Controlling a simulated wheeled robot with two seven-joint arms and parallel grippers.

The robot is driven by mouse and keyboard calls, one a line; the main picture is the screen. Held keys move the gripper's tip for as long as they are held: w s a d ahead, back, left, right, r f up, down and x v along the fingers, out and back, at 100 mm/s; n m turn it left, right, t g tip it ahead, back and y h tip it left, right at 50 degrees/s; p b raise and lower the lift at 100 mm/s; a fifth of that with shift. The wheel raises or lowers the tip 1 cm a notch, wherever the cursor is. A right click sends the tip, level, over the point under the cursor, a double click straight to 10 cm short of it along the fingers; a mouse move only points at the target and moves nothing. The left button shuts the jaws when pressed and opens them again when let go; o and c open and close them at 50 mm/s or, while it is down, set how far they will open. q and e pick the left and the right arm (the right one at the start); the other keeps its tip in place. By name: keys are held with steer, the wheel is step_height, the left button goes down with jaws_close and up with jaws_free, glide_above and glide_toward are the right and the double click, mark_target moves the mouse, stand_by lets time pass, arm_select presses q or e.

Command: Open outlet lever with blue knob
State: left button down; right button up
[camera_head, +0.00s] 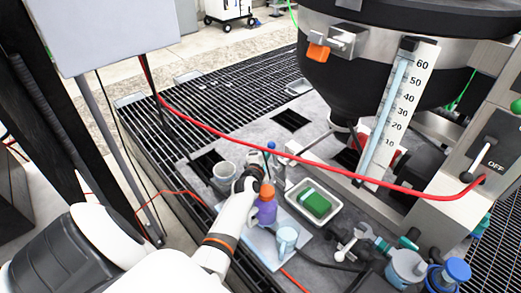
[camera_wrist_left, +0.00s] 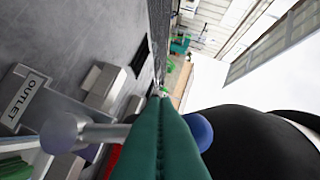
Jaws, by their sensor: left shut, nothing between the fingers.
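My left arm comes in from the lower left in the head view. Its gripper (camera_head: 268,168) is over the floor plate below the black vessel. In the left wrist view its green fingers (camera_wrist_left: 160,140) are together, with nothing seen between them. A blue knob (camera_wrist_left: 201,132) shows just right of the fingers, partly hidden behind them; I cannot tell whether they touch. In the head view a small blue knob (camera_head: 271,145) shows just beyond the gripper. A metal rod with a grey-lilac round end (camera_wrist_left: 58,133) shows left of the fingers, near a sign reading OUTLET (camera_wrist_left: 24,97). My right gripper is not in view.
A tray (camera_head: 328,219) holds a green sponge (camera_head: 315,204). A red cable (camera_head: 300,158) crosses above. An OFF switch box (camera_head: 478,165) is at right.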

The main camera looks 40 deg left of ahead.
arm_select(q)
steer(key=shift+d+r, duration=0.1)
steer(key=shift+d, duration=0.15)
stand_by(0.4)
step_height(320, 180, up, 10)
steer(key=p, duration=0.2)
stand_by(0.4)
steer(key=shift+s, duration=0.1)
